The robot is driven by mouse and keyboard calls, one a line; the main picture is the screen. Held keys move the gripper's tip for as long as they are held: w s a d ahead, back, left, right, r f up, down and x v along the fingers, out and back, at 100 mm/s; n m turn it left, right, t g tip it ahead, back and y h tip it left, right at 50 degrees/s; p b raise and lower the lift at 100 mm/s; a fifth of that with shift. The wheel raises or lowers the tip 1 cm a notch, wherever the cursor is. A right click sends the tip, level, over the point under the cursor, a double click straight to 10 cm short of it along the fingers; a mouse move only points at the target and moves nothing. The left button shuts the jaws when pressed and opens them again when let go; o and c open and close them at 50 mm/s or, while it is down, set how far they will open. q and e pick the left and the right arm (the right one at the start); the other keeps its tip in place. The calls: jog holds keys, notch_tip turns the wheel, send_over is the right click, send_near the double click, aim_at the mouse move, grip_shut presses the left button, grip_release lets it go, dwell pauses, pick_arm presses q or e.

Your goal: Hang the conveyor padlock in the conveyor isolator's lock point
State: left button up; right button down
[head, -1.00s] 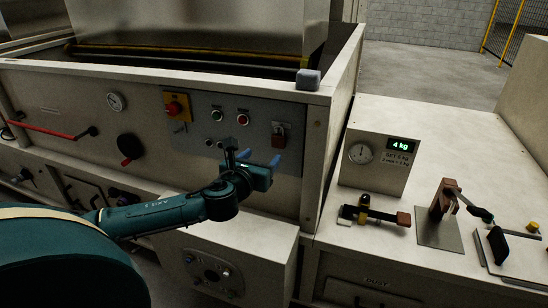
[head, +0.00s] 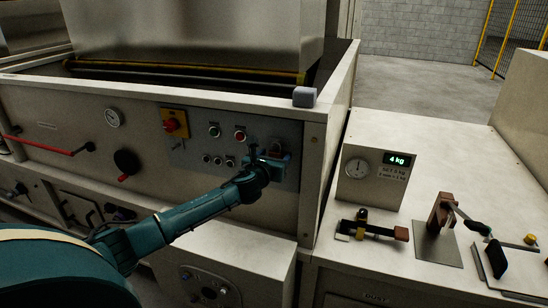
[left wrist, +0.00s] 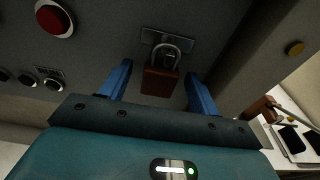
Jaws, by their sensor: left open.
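The padlock (left wrist: 159,82) has a red-brown body and a grey shackle. It hangs upright from a small metal holder plate (left wrist: 168,40) on the right of the grey panel. My left gripper (left wrist: 158,70) is open, with one blue finger on each side of the padlock body and a gap visible on both sides. In the head view my left gripper (head: 272,157) is at the panel's right part and largely hides the padlock. The isolator (head: 174,124), a red knob on a yellow plate, is at the panel's left, with a small metal fitting (head: 178,144) below it. My right gripper is not in view.
Push buttons (head: 240,137) lie between the isolator and the padlock. A black knob (head: 126,162) and a gauge (head: 112,118) are further left. A grey block (head: 304,97) sits on the ledge above. A bench with a scale box (head: 372,180) stands at right.

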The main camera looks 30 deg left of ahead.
pick_arm(q)
jog(key=shift+w, duration=0.1)
jog(key=shift+c, duration=0.3)
jog(key=c, duration=0.8)
jog(key=shift+c, duration=0.5)
jog(key=o, duration=0.3)
jog(key=c, duration=0.5)
jog(key=shift+r+p, duration=0.65)
jog(key=shift+p, duration=0.15)
jog(key=shift+s, duration=0.25)
